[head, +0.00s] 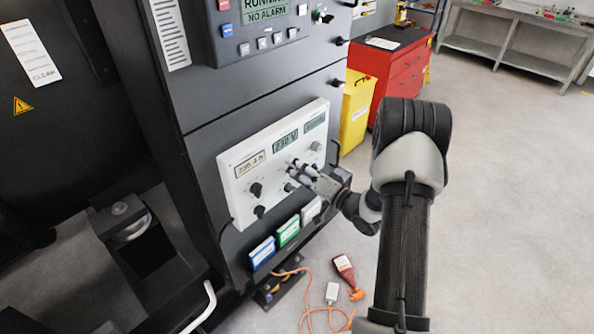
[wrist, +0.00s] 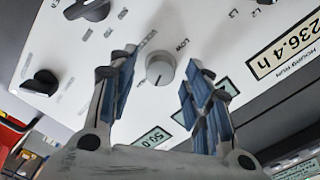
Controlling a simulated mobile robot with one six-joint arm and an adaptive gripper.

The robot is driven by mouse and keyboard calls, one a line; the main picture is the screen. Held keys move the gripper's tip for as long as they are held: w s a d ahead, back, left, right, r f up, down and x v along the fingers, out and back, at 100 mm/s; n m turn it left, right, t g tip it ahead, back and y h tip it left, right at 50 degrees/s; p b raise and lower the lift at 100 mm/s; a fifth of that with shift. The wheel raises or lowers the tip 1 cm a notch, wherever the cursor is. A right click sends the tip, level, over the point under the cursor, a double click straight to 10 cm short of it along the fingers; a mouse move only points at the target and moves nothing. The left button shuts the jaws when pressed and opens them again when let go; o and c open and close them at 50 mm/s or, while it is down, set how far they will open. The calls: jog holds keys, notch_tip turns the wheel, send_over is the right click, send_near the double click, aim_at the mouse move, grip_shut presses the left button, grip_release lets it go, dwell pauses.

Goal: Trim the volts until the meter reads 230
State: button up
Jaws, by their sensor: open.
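The white meter panel (head: 236,200) is on the dark genset cabinet in the head view. Its middle display, the volt meter (head: 286,140), appears to read 230 V. The grey round trim knob (wrist: 160,70), with LOW printed by it, faces the wrist camera. My gripper (head: 298,174) is at the panel below the volt meter. In the wrist view my gripper (wrist: 160,64) is open, with its blue-padded fingers on either side of the knob and visible gaps to it. A display partly behind the right finger is unreadable there.
The hours display (head: 250,165) reads 236.4 h. A black selector knob (head: 256,189) sits left of my gripper. Blue, green and white binders (head: 288,231) stand below the panel. Open floor lies right.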

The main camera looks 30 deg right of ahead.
jog(key=v, duration=1.2)
jog(key=shift+w, duration=0.1)
